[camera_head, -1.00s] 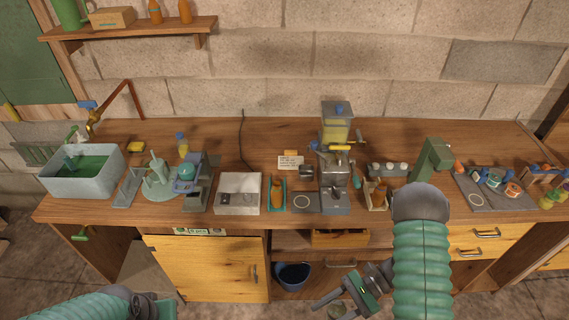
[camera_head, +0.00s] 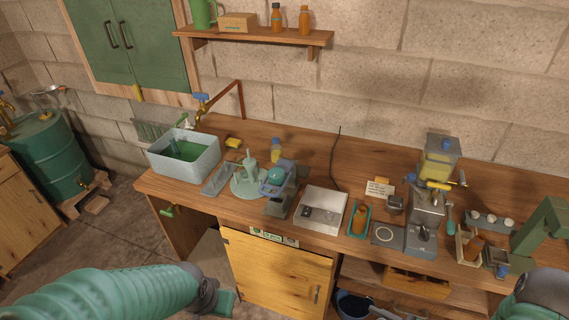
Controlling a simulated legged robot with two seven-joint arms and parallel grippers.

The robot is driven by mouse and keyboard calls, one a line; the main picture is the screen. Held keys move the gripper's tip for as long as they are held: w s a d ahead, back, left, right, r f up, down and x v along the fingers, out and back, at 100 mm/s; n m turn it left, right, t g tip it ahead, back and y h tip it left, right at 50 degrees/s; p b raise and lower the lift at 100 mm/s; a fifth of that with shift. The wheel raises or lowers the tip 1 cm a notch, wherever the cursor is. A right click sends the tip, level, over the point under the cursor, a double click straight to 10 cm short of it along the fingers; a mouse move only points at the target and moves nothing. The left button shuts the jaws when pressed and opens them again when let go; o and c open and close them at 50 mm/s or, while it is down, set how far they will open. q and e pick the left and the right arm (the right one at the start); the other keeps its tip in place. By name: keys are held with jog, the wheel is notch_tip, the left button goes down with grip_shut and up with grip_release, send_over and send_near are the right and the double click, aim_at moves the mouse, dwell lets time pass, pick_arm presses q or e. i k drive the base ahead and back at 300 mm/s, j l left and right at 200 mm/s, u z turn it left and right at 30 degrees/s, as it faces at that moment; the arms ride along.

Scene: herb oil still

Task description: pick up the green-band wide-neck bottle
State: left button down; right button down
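Several brown bottles are in view, and I cannot tell for sure which has a green band. Two stand upright on the wall shelf: a left bottle (camera_head: 277,18) and a right bottle (camera_head: 304,21). Another brown bottle (camera_head: 359,218) is in a teal tray on the bench, and one more (camera_head: 473,248) leans in a wooden holder by the grinder. My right gripper (camera_head: 384,314) barely shows at the bottom edge. Neither is near a bottle.
The wooden shelf (camera_head: 250,35) also bears a green jug (camera_head: 203,13) and a box (camera_head: 238,22). The bench (camera_head: 310,160) carries a basin (camera_head: 184,155), a scale (camera_head: 320,211) and a grinder (camera_head: 428,210). A green drum (camera_head: 50,150) stands at far left.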

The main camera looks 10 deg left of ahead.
aim_at(243, 172)
jog(key=i+j, duration=0.1)
jog(key=j, duration=0.5)
jog(key=i+j, duration=0.15)
jog(key=j, duration=0.45)
jog(key=i+j+z, duration=0.1)
jog(key=j, duration=0.5)
jog(key=i+j, duration=0.1)
jog(key=j, duration=0.55)
jog(key=i+j, duration=0.1)
jog(key=j, duration=0.5)
jog(key=z, duration=0.05)
